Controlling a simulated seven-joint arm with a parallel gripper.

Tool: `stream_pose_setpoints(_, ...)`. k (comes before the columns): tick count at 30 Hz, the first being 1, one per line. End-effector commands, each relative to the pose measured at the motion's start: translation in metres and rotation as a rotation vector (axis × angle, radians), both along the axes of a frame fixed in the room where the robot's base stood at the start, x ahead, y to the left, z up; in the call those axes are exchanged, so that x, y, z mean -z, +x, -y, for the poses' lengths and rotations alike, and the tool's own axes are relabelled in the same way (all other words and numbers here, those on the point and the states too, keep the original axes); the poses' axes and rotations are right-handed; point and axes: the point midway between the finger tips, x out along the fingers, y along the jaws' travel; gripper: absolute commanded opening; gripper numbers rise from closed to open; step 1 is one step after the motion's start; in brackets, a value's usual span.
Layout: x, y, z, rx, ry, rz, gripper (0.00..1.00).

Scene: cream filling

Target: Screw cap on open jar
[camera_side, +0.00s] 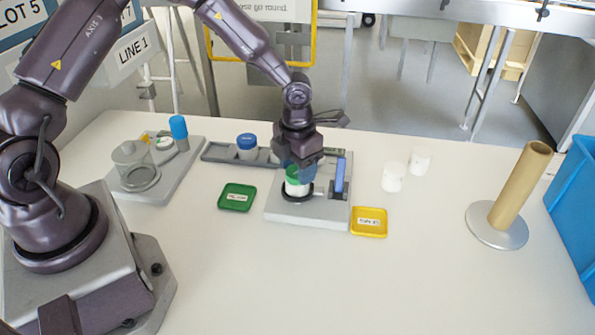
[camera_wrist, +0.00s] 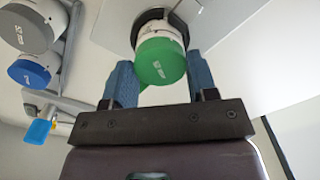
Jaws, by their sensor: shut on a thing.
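A green cap (camera_side: 293,172) sits at the top of a white jar (camera_side: 297,188). The jar stands in a dark ring on a grey base plate (camera_side: 290,213). In the wrist view the green cap (camera_wrist: 160,62) lies between my two blue fingers, with the white jar (camera_wrist: 158,28) directly behind it. My gripper (camera_wrist: 160,80) is shut on the green cap, pointing down from above in the side view (camera_side: 300,172). The cap looks in line with the jar; its thread is hidden, so I cannot tell how tight it is.
A blue-capped jar (camera_side: 246,147) stands in a grey rack behind. A blue upright piece (camera_side: 340,174) is close right of the jar. Green (camera_side: 237,197) and yellow (camera_side: 369,222) trays flank the plate. Two white containers (camera_side: 393,177) and a cardboard tube (camera_side: 520,185) stand right. The front table is clear.

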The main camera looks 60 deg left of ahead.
Motion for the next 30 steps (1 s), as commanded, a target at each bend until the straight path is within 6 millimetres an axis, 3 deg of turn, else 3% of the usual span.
stream_pose_setpoints(7,0.0003,-0.0005,-0.0001,0.040,-0.001,-0.002,0.32)
stream_pose_setpoints(17,0.0006,-0.0005,-0.0002,0.472,-0.001,-0.002,0.32)
stream_pose_setpoints(25,0.0005,-0.0004,-0.0002,0.498,0.001,-0.001,0.32)
stream_pose_setpoints(26,0.0005,-0.0004,-0.0002,0.498,0.001,-0.001,0.60)
stream_pose_setpoints(27,0.0005,-0.0004,-0.0002,0.497,0.001,-0.001,0.69)
stream_pose_setpoints(28,0.0005,-0.0004,-0.0002,0.497,0.001,-0.001,0.74)
stream_pose_setpoints(30,0.0004,-0.0003,-0.0001,0.497,0.001,-0.001,0.74)
